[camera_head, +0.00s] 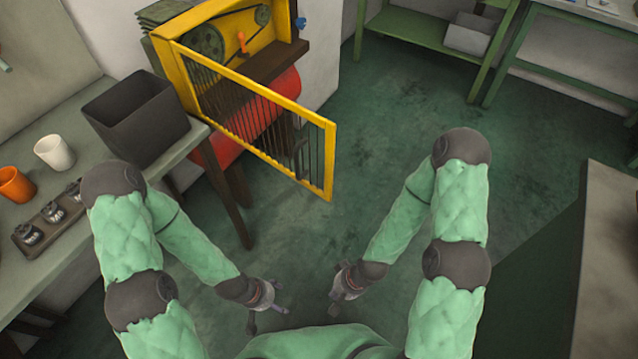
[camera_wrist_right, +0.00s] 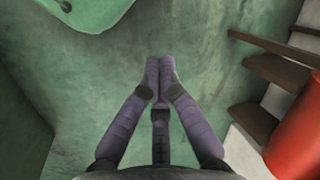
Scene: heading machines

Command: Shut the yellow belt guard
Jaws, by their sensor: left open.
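The yellow belt guard (camera_head: 331,160) is a barred frame standing open. It is joined at the left side of the yellow machine housing (camera_head: 178,50), and its free end juts out to the right over the floor. Pulleys and a belt (camera_head: 207,41) show uncovered in the housing. My left gripper (camera_head: 268,308) is open and empty, low in front of my body and well apart from the guard. My right gripper (camera_head: 338,300) is beside it to the right, also apart from the guard. In the right wrist view its fingertips (camera_wrist_right: 159,77) meet with nothing between them.
A workbench (camera_head: 75,220) at left holds a dark bin (camera_head: 137,115), a white cup (camera_head: 54,152), an orange cup (camera_head: 15,184) and a tray of parts (camera_head: 48,222). A red cylinder (camera_head: 285,92) lies behind the guard. Green shelves (camera_head: 420,30) stand at back. The middle floor is clear.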

